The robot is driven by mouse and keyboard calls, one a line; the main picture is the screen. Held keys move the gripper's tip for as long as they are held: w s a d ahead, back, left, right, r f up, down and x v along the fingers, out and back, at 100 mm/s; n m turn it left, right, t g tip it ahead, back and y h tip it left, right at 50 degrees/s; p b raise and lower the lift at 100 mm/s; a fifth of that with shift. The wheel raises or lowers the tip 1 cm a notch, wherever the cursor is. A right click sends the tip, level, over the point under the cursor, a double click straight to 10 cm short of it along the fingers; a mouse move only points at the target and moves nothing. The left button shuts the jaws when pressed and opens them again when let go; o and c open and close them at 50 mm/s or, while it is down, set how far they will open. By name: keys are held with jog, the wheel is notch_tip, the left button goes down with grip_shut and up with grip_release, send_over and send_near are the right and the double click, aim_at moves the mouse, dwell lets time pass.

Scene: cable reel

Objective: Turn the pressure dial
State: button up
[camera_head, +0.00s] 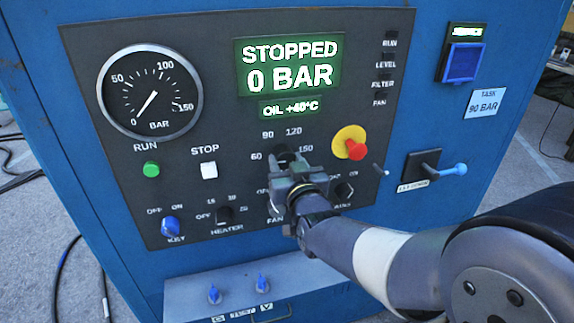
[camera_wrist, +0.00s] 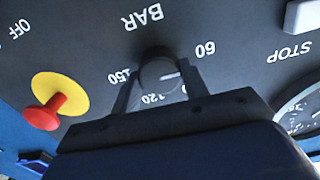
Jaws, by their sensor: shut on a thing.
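The pressure dial (camera_head: 284,154) is a small black round knob on the dark panel, partly hidden behind my gripper. Around it are the marks 60, 90, 120 and 150. In the wrist view, which is upside down, the dial (camera_wrist: 158,74) has a pale pointer line toward the picture's right, on the side of the 60 and 90 marks. My gripper (camera_head: 290,172) is at the dial, with one finger on each side of it. In the wrist view my gripper (camera_wrist: 157,84) is shut on the knob.
The display (camera_head: 288,66) reads STOPPED, 0 BAR. A round gauge (camera_head: 150,90) is at upper left. A red stop button (camera_head: 355,149) on a yellow disc is close right of my gripper. A label (camera_head: 484,103) says TASK 90 BAR. The heater knob (camera_head: 225,214) is at lower left.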

jog(key=m+b, duration=0.1)
jog(key=b, duration=0.1)
jog(key=m+b, duration=0.1)
jog(key=b, duration=0.1)
jog(key=shift+f+m, duration=0.35)
jog(key=shift+m, duration=0.05)
jog(key=m+b, duration=0.3)
jog(key=b, duration=0.2)
jog(key=shift+m+b, duration=0.3)
jog(key=m+b, duration=0.2)
jog(key=shift+r+b, duration=0.1)
jog(key=shift+b, duration=0.25)
jog(key=shift+r+m+b, duration=0.15)
jog(key=shift+m+b, duration=0.9)
jog(key=shift+m, duration=0.45)
jog(key=o, duration=1)
jog(key=shift+c, duration=0.2)
jog(key=shift+s, duration=0.1)
